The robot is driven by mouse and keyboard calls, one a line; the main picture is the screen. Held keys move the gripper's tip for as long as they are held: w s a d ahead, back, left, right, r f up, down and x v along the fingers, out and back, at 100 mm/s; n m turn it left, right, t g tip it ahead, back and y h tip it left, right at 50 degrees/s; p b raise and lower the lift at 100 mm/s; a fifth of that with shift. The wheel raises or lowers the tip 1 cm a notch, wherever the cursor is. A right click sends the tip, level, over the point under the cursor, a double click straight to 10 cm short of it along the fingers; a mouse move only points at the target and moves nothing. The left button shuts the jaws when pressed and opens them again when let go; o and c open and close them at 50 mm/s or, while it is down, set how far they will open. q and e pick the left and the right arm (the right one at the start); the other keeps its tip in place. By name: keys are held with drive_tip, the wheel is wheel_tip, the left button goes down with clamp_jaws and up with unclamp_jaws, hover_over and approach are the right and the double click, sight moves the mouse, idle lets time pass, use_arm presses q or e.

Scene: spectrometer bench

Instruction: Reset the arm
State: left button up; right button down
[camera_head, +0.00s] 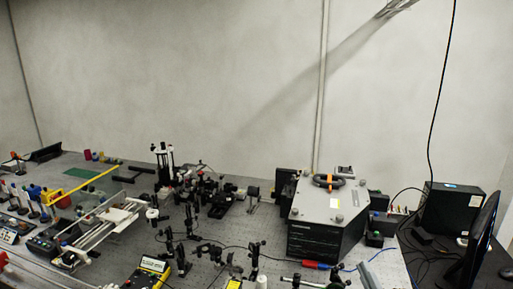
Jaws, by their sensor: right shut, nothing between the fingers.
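My left gripper is not in view.
The bench below is crowded with black optics posts (190,220), a grey instrument box (318,222) with an orange-black handle and a yellow-framed device (148,275). A monitor (483,240) and black computer case (452,208) stand at right. A black cable (436,108) hangs at right. The wall area is clear.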

drive_tip(key=s+d+f+m+g+h, duration=0.2)
drive_tip(key=f+m+g+h, duration=0.1)
drive_tip(key=f+m, duration=0.15)
drive_tip(key=s+d+f+m+g+h, duration=0.2)
drive_tip(key=s+f+m+h, duration=0.15)
drive_tip(key=f, duration=0.25)
drive_tip(key=s+a+f+m+g+y, duration=0.1)
drive_tip(key=s+a+f+m+g, duration=0.15)
drive_tip(key=s+f+g, duration=0.6)
drive_tip(key=s+a+f+m+g+y, duration=0.25)
drive_tip(key=s+f+g, duration=0.3)
drive_tip(key=s, duration=0.65)
wheel_tip(320, 180, down, 37)
drive_tip(key=n+b, duration=0.1)
drive_tip(key=b, duration=0.3)
drive_tip(key=s+d+f+g+b, duration=0.1)
drive_tip(key=s+d+f+b, duration=0.2)
drive_tip(key=s+f, duration=1.6)
wheel_tip(320, 180, down, 3)
drive_tip(key=shift+s+r+h, duration=0.1)
drive_tip(key=shift+s+h, duration=0.25)
drive_tip(key=shift+h, duration=0.05)
